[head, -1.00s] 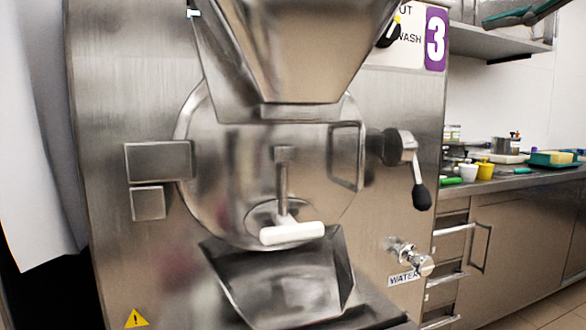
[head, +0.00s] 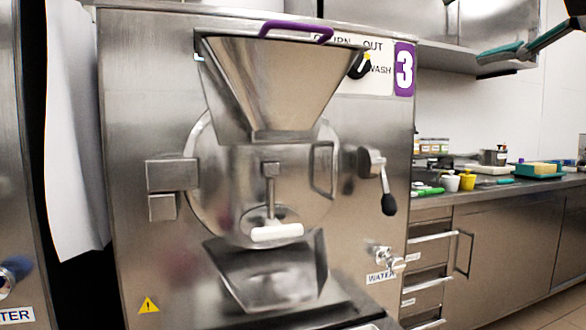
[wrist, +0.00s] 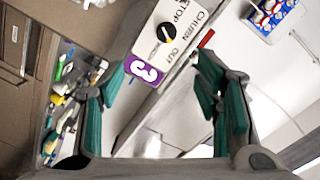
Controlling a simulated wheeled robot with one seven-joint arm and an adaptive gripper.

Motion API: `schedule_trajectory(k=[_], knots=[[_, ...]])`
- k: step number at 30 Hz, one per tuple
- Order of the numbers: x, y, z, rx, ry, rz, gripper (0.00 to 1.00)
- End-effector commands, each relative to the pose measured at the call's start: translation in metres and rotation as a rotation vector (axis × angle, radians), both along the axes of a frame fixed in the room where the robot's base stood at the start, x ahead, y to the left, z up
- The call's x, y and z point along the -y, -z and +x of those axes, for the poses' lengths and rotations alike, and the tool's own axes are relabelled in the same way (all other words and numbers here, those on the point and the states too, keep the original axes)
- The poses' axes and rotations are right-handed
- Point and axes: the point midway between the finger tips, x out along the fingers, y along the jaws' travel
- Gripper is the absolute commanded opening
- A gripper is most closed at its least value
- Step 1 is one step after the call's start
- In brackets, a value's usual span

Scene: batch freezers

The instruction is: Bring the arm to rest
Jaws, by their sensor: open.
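My gripper (wrist: 165,100) is open and empty in the wrist view, its green-padded fingers spread wide apart. In the head view, part of my gripper (head: 530,42) shows at the upper right edge, in the air in front of the shelf and wall, clear of the machine. The batch freezer (head: 125,90) marked 3 stands in front of me. Its steel hopper (head: 275,85) has a purple handle on top, and its round door (head: 225,165) has a white-handled lever (head: 277,232) above the spout tray.
A counter (head: 520,185) runs along the right, with yellow and white cups (head: 467,181), a green tray (head: 537,170) and jars on it. A shelf (head: 450,62) hangs above. Another steel machine (head: 12,130) stands at the left edge. The floor shows at lower right.

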Motion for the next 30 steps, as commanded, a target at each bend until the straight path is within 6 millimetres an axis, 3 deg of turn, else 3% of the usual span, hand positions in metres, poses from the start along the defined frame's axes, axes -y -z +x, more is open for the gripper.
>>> schedule_trajectory(k=[11, 17, 23, 30], knots=[[-0.019, 0.016, 0.0, -0.115, -0.031, -0.136, 0.58], [-0.033, 0.035, -0.011, -0.23, -0.066, -0.276, 0.58], [-0.044, 0.061, -0.035, -0.373, -0.117, -0.444, 0.58], [-0.047, 0.09, -0.082, -0.546, -0.188, -0.641, 0.58]])
